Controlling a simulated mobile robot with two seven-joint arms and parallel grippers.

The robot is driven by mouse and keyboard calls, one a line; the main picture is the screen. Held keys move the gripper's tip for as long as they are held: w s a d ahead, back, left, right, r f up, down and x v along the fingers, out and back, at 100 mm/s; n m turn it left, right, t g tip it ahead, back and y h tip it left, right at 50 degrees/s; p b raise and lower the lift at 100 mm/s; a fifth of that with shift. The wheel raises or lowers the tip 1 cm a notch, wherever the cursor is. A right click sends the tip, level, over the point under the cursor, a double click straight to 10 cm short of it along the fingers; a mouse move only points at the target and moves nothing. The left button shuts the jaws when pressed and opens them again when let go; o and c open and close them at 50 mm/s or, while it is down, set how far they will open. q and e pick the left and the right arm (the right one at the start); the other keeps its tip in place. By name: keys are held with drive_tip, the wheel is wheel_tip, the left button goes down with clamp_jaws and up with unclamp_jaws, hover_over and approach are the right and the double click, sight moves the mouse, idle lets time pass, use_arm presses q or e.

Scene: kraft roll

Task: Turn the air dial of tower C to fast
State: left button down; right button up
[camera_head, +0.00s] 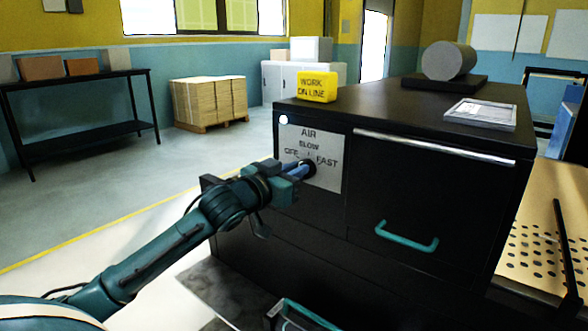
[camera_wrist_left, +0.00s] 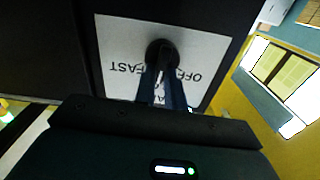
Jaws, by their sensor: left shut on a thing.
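The air dial (camera_head: 311,165) is a small dark knob on a white label plate (camera_head: 328,181) on the front of a black cabinet. The plate reads AIR, with OFF at left, SLOW above and FAST at right. My left gripper (camera_head: 304,169) is at the plate, its fingers shut on the dial. In the left wrist view the round dark dial (camera_wrist_left: 161,51) sits between the fingertips (camera_wrist_left: 161,70), with the plate's lettering upside down. The dial's pointer is hidden, so its setting cannot be read. No tower letter is legible. My right gripper is not in view.
A yellow WORK ON LINE block (camera_head: 318,87), a grey roll (camera_head: 448,61) and a framed sheet (camera_head: 481,114) sit on the cabinet top. A teal drawer handle (camera_head: 407,238) juts out right of the plate. Open floor (camera_head: 120,175) lies left.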

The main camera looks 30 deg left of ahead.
use_arm(q)
drive_tip(key=shift+d+f+m+p, duration=0.15)
drive_tip(key=shift+m+p, duration=0.65)
drive_tip(key=shift+m, duration=1.05)
drive_tip(key=shift+d+m+p, duration=0.15)
drive_tip(key=shift+m+p, duration=0.7)
drive_tip(key=shift+m, duration=0.95)
drive_tip(key=shift+d+f+m+p, duration=0.15)
drive_tip(key=shift+m+p, duration=0.65)
drive_tip(key=shift+m, duration=1.05)
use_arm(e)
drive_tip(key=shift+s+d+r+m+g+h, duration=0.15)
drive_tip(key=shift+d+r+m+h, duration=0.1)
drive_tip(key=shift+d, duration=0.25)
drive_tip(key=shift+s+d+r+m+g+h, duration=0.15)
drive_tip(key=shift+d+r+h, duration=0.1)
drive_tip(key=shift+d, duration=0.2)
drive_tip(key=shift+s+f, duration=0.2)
use_arm(q)
drive_tip(key=c, duration=1.5)
unclamp_jaws()
drive_tip(key=shift+o, duration=0.2)
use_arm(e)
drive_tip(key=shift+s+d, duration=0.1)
use_arm(q)
drive_tip(key=shift+s, duration=0.1)
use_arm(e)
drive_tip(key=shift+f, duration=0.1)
